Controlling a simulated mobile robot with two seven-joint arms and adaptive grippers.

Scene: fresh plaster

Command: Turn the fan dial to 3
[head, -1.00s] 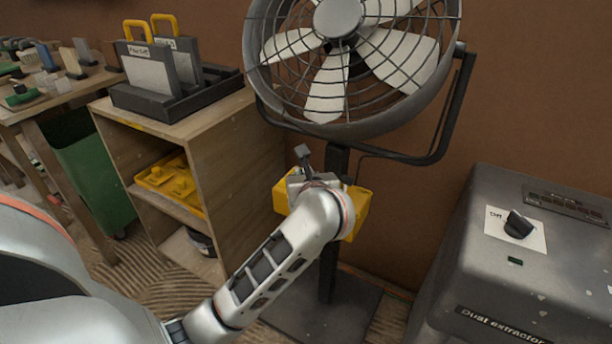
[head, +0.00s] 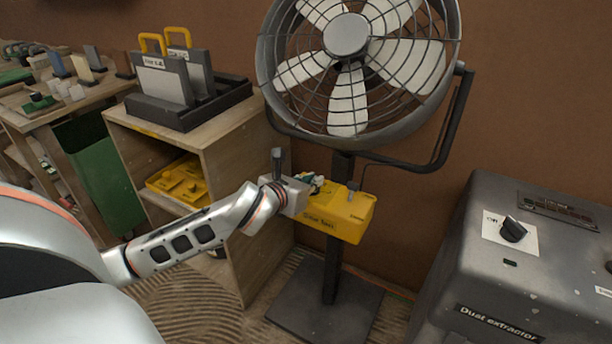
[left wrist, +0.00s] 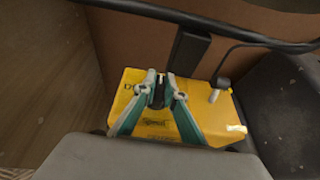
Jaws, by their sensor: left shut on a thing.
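The fan (head: 347,36) stands on a dark post with a yellow control box (head: 335,222) fixed to it. The box also shows in the left wrist view (left wrist: 203,122). My left gripper (head: 319,181) is at the top of the box. In the left wrist view its teal fingers (left wrist: 159,86) are shut on a small dark dial (left wrist: 158,97) above a label that seems to read "Speed". The fingers hide most of the dial, and I cannot read its setting. A grey toggle (left wrist: 215,94) stands apart at the box's right. My right gripper is not in view.
A grey dust extractor (head: 480,260) with its own black knob (head: 513,230) stands at the right. A wooden shelf (head: 228,170) with a dark tray (head: 215,108) on top is close at the left. The fan's bracket (head: 440,150) overhangs the box's right side.

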